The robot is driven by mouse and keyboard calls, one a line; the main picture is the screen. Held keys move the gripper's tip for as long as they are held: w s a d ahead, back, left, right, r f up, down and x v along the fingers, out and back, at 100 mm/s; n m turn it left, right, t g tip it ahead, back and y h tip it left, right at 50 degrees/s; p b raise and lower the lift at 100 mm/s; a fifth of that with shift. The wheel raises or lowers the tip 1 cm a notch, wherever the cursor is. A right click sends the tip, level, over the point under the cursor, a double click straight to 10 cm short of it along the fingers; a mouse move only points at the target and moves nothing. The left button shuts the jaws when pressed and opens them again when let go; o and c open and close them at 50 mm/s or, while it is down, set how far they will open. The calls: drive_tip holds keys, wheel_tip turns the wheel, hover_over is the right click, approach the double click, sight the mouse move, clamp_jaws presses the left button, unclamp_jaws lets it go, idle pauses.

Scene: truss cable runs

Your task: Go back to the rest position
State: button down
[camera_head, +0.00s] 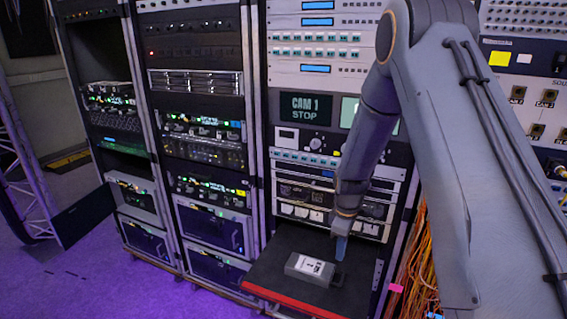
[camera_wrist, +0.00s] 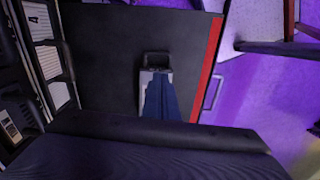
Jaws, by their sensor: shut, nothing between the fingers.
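My gripper (camera_head: 341,247) points down over a black pull-out shelf (camera_head: 262,272) in the head view. Its blue fingers are together and hold nothing that I can see. A small dark box with a white label (camera_head: 311,267) lies on the shelf, just left of the fingertips in the head view. In the wrist view the blue fingers (camera_wrist: 161,98) stand in front of this box (camera_wrist: 156,62) and hide part of it. I cannot tell whether the fingertips touch the box.
Equipment racks (camera_head: 200,130) stand behind and left of the shelf. A screen reading "CAM 1 STOP" (camera_head: 306,107) is above it. Orange cables (camera_head: 425,265) hang at the right. A metal truss (camera_head: 22,165) stands at the far left. The purple-lit floor (camera_head: 60,285) is open at the lower left.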

drive_tip(key=s+a+r+m+b, duration=0.1)
drive_tip(key=s+r+m, duration=0.3)
drive_tip(key=s, duration=0.3)
drive_tip(key=s+a+r+m+t+b, duration=0.1)
drive_tip(key=s+r+m, duration=0.3)
drive_tip(key=s, duration=0.3)
drive_tip(key=s+a+r+m+b, duration=0.1)
drive_tip(key=s+r+m, duration=0.2)
drive_tip(key=s+r, duration=0.2)
drive_tip(key=s, duration=0.2)
drive_tip(key=shift+s+a+m, duration=0.25)
drive_tip(key=shift+s+m, duration=0.1)
drive_tip(key=shift+m, duration=0.05)
